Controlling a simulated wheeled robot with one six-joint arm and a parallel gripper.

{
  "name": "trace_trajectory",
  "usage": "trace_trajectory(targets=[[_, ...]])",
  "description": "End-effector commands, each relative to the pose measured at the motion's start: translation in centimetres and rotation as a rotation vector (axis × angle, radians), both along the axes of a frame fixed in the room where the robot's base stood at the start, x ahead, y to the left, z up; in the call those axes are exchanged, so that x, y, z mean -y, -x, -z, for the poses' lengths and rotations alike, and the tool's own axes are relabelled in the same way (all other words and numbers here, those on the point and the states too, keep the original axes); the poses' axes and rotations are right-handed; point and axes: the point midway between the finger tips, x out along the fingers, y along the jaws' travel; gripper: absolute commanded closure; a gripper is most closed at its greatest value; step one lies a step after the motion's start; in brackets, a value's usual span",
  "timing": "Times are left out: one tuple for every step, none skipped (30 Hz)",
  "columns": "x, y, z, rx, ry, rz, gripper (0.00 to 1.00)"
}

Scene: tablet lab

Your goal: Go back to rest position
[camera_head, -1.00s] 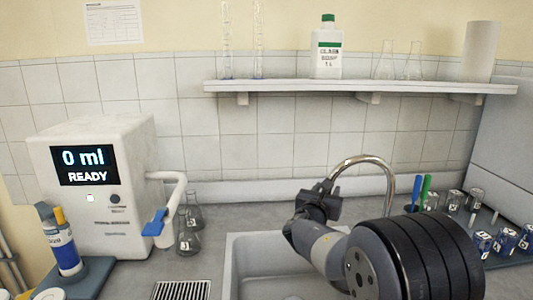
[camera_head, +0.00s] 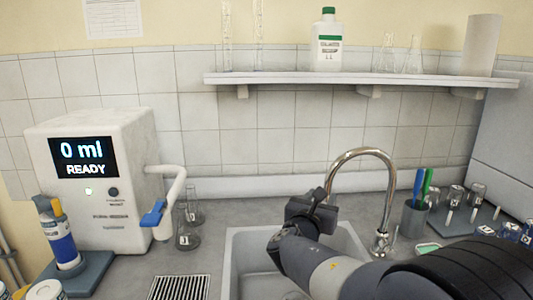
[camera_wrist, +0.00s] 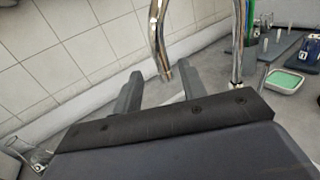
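My gripper (camera_head: 312,205) is raised over the back of the grey sink (camera_head: 238,262), left of the curved metal tap (camera_head: 360,152). In the wrist view my gripper (camera_wrist: 160,84) has its two dark fingers apart with nothing held between them, and the tap's spout (camera_wrist: 157,35) shows just beyond them. I cannot tell whether it touches the tap. My arm comes in from the lower right and hides part of the sink.
A white dispenser (camera_head: 135,130) reading "0 ml READY" stands left, with glass flasks (camera_head: 188,240) beside it. A pen cup (camera_head: 413,220) and a rack of vials (camera_head: 465,222) stand right. A shelf (camera_head: 300,79) with bottles and glassware runs above.

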Motion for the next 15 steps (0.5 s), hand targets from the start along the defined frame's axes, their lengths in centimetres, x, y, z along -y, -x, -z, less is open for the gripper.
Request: trace_trajectory(targets=[[-0.6,1.0,0.1,0.001,0.000,-0.004,0.60],[-0.9,1.6,0.0,0.001,0.000,-0.004,0.60],[-1.2,2.3,0.1,0.001,0.000,-0.004,0.60],[-1.4,2.8,0.1,0.001,0.000,-0.005,0.60],[-1.2,2.6,0.0,0.000,0.000,0.001,0.60],[-0.6,1.5,0.0,-0.002,0.002,0.005,0.60],[-0.2,0.9,-0.1,-0.002,0.001,0.006,0.60],[0.0,0.3,0.0,-0.003,0.002,0.005,0.60],[0.4,-0.4,-0.1,-0.002,0.001,0.006,0.60],[0.6,-1.0,-0.1,-0.003,0.001,0.005,0.60],[0.9,-1.5,0.0,-0.003,0.001,0.005,0.60],[1.2,-2.2,-0.1,-0.002,0.002,0.005,0.60],[1.5,-2.8,-0.1,-0.003,0.002,0.004,0.60],[1.7,-3.3,-0.1,-0.002,0.000,0.004,0.60],[2.1,-4.0,-0.1,-0.003,0.001,0.004,0.60]])
